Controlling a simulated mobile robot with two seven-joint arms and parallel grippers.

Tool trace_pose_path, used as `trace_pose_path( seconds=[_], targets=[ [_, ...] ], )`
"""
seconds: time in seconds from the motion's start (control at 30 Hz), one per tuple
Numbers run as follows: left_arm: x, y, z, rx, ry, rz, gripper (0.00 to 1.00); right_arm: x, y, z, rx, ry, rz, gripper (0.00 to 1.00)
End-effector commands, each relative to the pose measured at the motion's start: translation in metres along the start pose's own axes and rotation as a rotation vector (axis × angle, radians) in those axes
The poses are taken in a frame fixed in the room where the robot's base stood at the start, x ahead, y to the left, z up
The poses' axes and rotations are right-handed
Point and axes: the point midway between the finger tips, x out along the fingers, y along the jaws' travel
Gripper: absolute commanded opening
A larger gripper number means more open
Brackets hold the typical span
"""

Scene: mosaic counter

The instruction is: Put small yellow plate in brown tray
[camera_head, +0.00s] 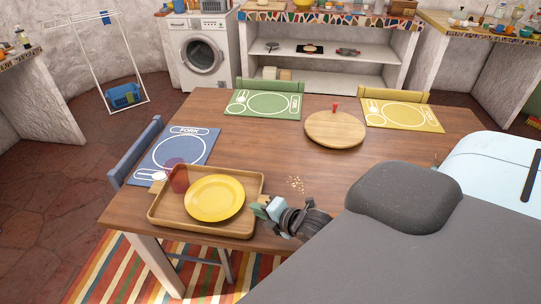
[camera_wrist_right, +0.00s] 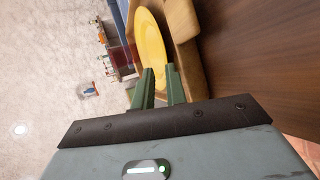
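The small yellow plate (camera_head: 215,198) lies in the brown wooden tray (camera_head: 245,229), toward its right side. My right gripper (camera_head: 261,208) is at the tray's right edge, with its green fingertips close to the plate's rim. In the right wrist view, the fingers (camera_wrist_right: 159,76) are parted, with a narrow gap between them. The plate (camera_wrist_right: 152,45) shows just beyond them, beside the tray wall (camera_wrist_right: 185,35). Nothing is clearly held between the fingers. My left gripper is not in view.
A red translucent cup (camera_head: 179,179) stands at the tray's left, behind the plate. Blue (camera_head: 196,146), green (camera_head: 240,103) and yellow (camera_head: 416,123) placemats lie on the table (camera_head: 255,140). A round wooden board (camera_head: 335,130) sits at the back. Crumbs (camera_head: 295,184) lie right of the tray.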

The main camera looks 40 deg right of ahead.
Motion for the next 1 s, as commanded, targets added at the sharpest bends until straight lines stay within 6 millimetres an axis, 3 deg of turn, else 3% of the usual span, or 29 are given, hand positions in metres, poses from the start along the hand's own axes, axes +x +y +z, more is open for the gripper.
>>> trace_pose_path(
  seconds=[0.1,0.3,0.77,0.87,1.0],
  targets=[
    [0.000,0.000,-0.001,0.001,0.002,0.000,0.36,-0.019,0.000,-0.001,-0.001,0.002,-0.002,0.14],
    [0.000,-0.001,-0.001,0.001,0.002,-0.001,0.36,-0.038,0.000,-0.001,0.000,0.001,-0.001,0.14],
    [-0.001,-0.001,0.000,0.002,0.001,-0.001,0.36,-0.043,0.000,-0.001,0.003,0.001,-0.002,0.14],
    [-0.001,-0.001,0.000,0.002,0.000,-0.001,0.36,-0.047,-0.008,-0.007,0.051,0.001,-0.032,0.14],
    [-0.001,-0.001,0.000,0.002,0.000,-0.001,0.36,-0.066,-0.039,-0.033,0.260,-0.016,-0.167,0.14]
  ],
)
